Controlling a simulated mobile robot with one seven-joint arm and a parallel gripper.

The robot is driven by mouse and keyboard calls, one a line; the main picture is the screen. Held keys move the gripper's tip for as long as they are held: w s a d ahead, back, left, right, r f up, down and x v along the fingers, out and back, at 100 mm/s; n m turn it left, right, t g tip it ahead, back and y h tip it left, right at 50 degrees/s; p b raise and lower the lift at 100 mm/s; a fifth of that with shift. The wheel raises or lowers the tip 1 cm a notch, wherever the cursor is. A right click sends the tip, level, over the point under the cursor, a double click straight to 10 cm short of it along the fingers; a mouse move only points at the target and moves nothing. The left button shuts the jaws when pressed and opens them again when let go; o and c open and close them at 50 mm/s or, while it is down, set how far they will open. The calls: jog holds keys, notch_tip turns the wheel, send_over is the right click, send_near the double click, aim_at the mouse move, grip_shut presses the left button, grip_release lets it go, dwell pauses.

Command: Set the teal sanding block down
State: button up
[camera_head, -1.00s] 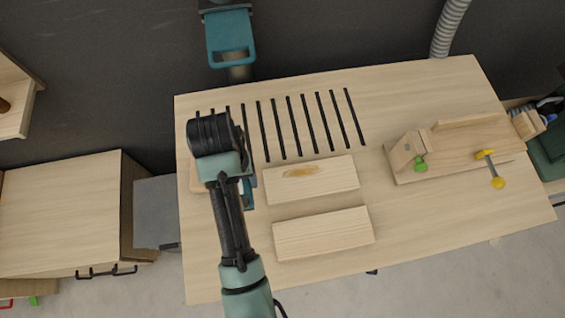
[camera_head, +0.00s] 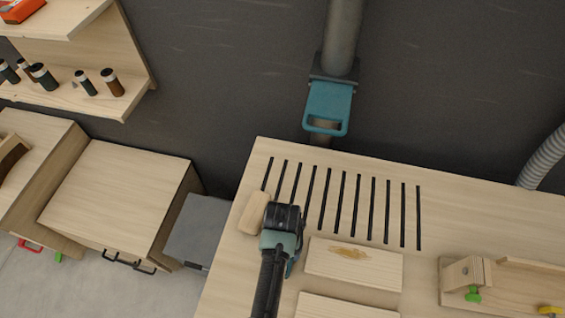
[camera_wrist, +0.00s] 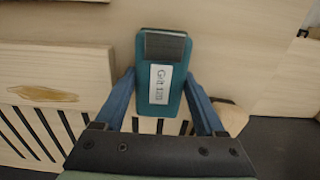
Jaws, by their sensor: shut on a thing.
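The teal sanding block (camera_wrist: 172,110) has a dark grey end and a white grit label. It is between the two blue fingers of my gripper (camera_wrist: 160,98), which is shut on it. In the head view my gripper (camera_head: 290,262) is over the left part of the workbench (camera_head: 225,290), left of the stained board and below the black slots. The wrist hides most of the block there. I cannot tell whether the block touches the bench top.
A pale rounded wooden block (camera_head: 254,213) lies just left of my gripper. The stained board (camera_head: 340,264) and a second board (camera_head: 345,306) lie to the right. Black slots (camera_head: 343,202) cross the bench behind. A wooden jig (camera_head: 465,275) with a green knob stands farther right.

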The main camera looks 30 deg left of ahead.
jog(key=shift+f, duration=0.15)
jog(key=o, duration=1.2)
jog(key=shift+c, duration=0.2)
notch_tip(320, 180, up, 12)
jog(key=shift+r, duration=0.2)
